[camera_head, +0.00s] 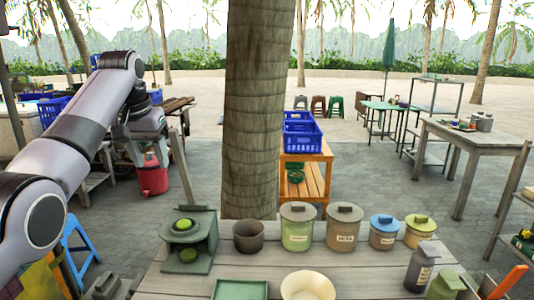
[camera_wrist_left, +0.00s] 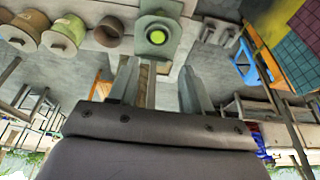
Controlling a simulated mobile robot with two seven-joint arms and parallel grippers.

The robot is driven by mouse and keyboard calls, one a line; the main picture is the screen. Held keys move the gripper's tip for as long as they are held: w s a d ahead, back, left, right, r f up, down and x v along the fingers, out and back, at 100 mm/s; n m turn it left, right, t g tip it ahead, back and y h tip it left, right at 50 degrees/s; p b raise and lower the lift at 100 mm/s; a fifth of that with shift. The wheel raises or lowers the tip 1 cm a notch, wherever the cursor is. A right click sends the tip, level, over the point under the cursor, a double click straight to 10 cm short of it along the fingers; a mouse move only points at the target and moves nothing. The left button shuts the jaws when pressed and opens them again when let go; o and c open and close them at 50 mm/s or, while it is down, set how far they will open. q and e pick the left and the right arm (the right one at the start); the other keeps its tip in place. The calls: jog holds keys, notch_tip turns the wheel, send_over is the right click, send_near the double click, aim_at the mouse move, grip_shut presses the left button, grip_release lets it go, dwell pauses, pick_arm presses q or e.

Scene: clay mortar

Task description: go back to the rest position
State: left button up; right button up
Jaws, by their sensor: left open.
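My left arm comes in from the left in the head view and bends down in the upper left, with its wrist held out beyond the table's left part. In the left wrist view my left gripper (camera_wrist_left: 160,85) is open, with its two grey fingers apart and nothing between them. A grey-green clay stand (camera_head: 188,240) with a round green piece on top is at the table's back left. It also shows beyond the fingertips in the left wrist view (camera_wrist_left: 157,38), apart from them. My right gripper is in neither view.
The wooden table (camera_head: 385,265) carries a brown pot (camera_head: 249,237), several lidded jars (camera_head: 297,228), a cream bowl (camera_head: 308,286) and a green tray (camera_head: 240,290). A thick trunk (camera_head: 258,110) stands behind it. A blue stool (camera_head: 80,248) stands left of the table.

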pick_arm(q)
notch_tip(320, 180, down, 20)
jog(key=s, duration=0.1)
jog(key=shift+m+y, duration=0.3)
jog(key=s+f, duration=0.3)
jog(key=f, duration=0.1)
jog(key=s+f, duration=0.3)
jog(key=f, duration=0.1)
jog(key=s+f, duration=0.3)
jog(key=f, duration=0.1)
jog(key=shift+s, duration=0.15)
jog(key=s+f, duration=0.3)
jog(key=s, duration=0.5)
jog(key=s+f, duration=0.4)
jog(key=s, duration=0.5)
jog(key=s+d+r+m, duration=0.1)
jog(key=s+d+r, duration=0.15)
jog(key=s, duration=1.25)
jog(key=w+d+f+t+h, duration=0.2)
jog(key=w+f+t, duration=0.5)
jog(key=f, duration=0.1)
jog(key=shift+f+h, duration=0.35)
jog(key=shift+h, duration=0.05)
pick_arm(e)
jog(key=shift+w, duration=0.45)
pick_arm(q)
jog(key=shift+d, duration=0.1)
